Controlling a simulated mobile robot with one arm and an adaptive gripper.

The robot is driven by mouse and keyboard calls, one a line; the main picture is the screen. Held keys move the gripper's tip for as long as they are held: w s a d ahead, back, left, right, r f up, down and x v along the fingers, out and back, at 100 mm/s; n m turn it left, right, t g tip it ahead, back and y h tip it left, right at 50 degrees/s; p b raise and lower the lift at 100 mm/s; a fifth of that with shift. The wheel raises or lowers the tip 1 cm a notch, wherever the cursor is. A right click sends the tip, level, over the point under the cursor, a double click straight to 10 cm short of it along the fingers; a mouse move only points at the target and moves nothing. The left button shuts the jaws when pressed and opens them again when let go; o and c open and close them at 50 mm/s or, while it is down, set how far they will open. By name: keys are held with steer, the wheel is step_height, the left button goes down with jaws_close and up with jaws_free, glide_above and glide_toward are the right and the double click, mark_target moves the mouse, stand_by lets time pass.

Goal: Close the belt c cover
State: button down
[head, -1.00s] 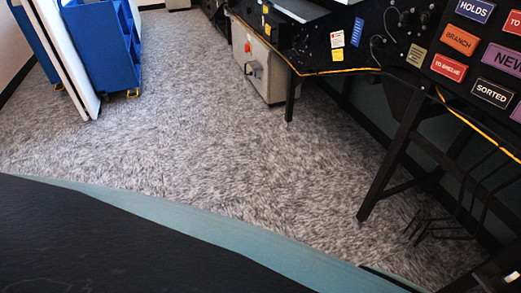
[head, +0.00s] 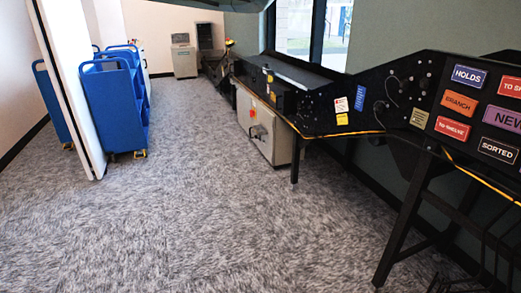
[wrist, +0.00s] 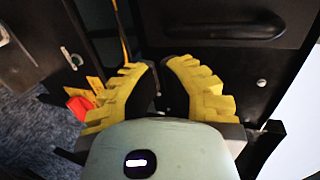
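The black roller sorter (head: 310,103) runs along the right wall in the head view. I cannot tell which of its black panels is the belt c cover. In the wrist view, a black panel (wrist: 215,55) with a dark oval recess (wrist: 238,27) lies just beyond my gripper (wrist: 162,66), at the upper right. My gripper has yellow ribbed fingers with dark inner faces. Nothing is visibly held. My gripper is not seen in the head view.
A grey control box (head: 262,127) with a red button sits under the sorter. Black legs (head: 405,225) stand on the carpet at right. Blue carts (head: 115,105) stand at left beside a white partition (head: 72,80). Carpet (head: 200,200) between is clear. The wrist view shows a red-orange part (wrist: 80,106) left of my gripper.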

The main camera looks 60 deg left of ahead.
steer(key=v, duration=0.9)
steer(key=shift+p, duration=0.45)
steer(key=shift+r, duration=0.15)
